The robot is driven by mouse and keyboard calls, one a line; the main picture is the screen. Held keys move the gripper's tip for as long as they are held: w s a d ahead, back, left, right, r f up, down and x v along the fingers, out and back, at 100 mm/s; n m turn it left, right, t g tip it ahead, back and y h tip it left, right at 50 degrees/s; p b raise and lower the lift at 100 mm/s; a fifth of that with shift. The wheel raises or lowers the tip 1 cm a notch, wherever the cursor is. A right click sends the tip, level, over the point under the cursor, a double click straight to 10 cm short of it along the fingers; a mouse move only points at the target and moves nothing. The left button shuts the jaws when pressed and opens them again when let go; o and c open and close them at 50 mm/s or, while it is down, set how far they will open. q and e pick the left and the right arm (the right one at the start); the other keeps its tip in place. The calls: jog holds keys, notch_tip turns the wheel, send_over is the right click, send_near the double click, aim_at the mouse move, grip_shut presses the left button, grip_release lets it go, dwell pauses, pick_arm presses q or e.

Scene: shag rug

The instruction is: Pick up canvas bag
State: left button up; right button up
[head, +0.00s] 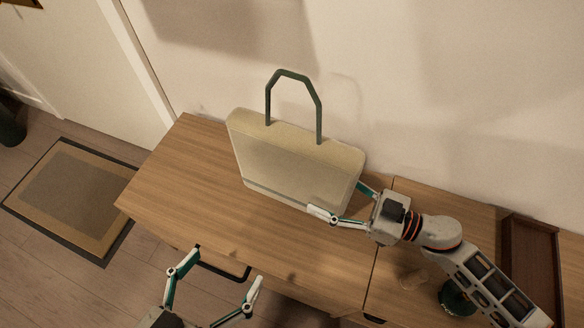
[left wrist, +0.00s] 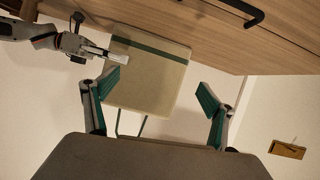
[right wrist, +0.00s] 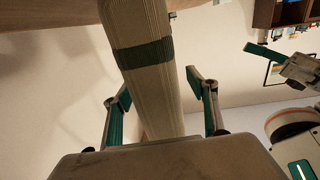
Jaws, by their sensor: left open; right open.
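The canvas bag (head: 290,165) is beige with a green stripe low on its side and a tall dark green handle (head: 292,75). It stands upright on the wooden cabinet top against the wall. My right gripper (head: 335,202) is open at the bag's lower right end, one finger in front of it and the other partly hidden behind it. In the right wrist view the bag's narrow end (right wrist: 145,60) lies between the open fingers. My left gripper (head: 223,268) is open and empty, in front of the cabinet's near edge. The left wrist view shows the bag (left wrist: 150,75) beyond its fingers.
The cabinet top (head: 185,180) is clear left of and in front of the bag. A dark wooden tray (head: 530,262) and a dark green round object (head: 456,299) are at the right, by my right arm. A doormat (head: 70,195) lies on the floor at left.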

aim_at(307, 183)
jog(key=b+x, duration=0.1)
jog(key=x, duration=0.4)
jog(key=shift+w, duration=0.15)
pick_arm(q)
jog(key=shift+s+d+f+n+h, duration=0.2)
jog(key=shift+d+n, duration=0.15)
jog(key=shift+d, duration=0.2)
jog(key=shift+s+d+f+n+h, duration=0.1)
jog(key=shift+s+d+f+n, duration=0.1)
jog(key=shift+d+n, duration=0.25)
jog(key=shift+r, duration=0.1)
pick_arm(e)
jog(key=shift+c, duration=0.5)
jog(key=c, duration=1.3)
jog(key=shift+c, duration=0.4)
jog(key=shift+r, duration=0.1)
